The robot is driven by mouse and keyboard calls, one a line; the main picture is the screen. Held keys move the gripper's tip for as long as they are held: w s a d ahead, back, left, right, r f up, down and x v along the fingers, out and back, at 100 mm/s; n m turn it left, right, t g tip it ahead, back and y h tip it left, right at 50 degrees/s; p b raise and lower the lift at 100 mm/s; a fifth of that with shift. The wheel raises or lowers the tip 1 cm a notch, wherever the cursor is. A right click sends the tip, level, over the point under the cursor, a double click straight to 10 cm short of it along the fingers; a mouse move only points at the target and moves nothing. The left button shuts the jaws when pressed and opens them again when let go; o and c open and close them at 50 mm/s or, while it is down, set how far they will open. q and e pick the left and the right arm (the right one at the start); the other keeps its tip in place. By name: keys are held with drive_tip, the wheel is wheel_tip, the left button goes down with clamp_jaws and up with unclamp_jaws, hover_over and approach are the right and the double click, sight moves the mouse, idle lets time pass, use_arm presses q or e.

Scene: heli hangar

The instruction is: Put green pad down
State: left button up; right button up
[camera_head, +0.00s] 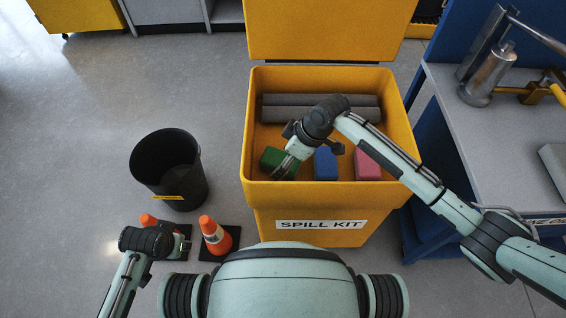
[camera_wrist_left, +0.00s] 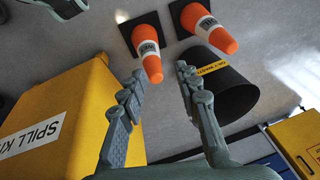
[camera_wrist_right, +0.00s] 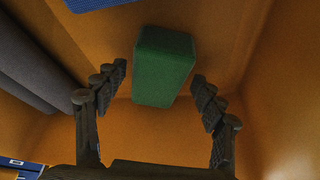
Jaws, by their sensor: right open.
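The green pad (camera_head: 273,158) lies at the left front inside the yellow spill kit bin (camera_head: 250,110). In the right wrist view the green pad (camera_wrist_right: 163,67) sits ahead of and between my right gripper's (camera_wrist_right: 160,78) spread fingertips, with a gap on both sides. In the head view my right gripper (camera_head: 285,168) is down inside the bin at the pad and partly covers it. My left gripper (camera_wrist_left: 160,80) is open and empty, outside the bin on its left, near the cones.
A blue pad (camera_head: 326,164) and a pink pad (camera_head: 367,165) lie right of the green one, with grey rolls (camera_head: 365,100) behind. A black waste bin (camera_head: 168,165) and orange cones (camera_head: 215,235) stand left. A blue workbench (camera_head: 480,140) stands right.

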use_arm(q)
drive_tip(key=shift+s+d+f, duration=0.1)
drive_tip(key=shift+s+f, duration=0.15)
drive_tip(key=shift+f, duration=0.55)
use_arm(e)
drive_tip(key=v, duration=0.7)
drive_tip(key=shift+a, duration=0.15)
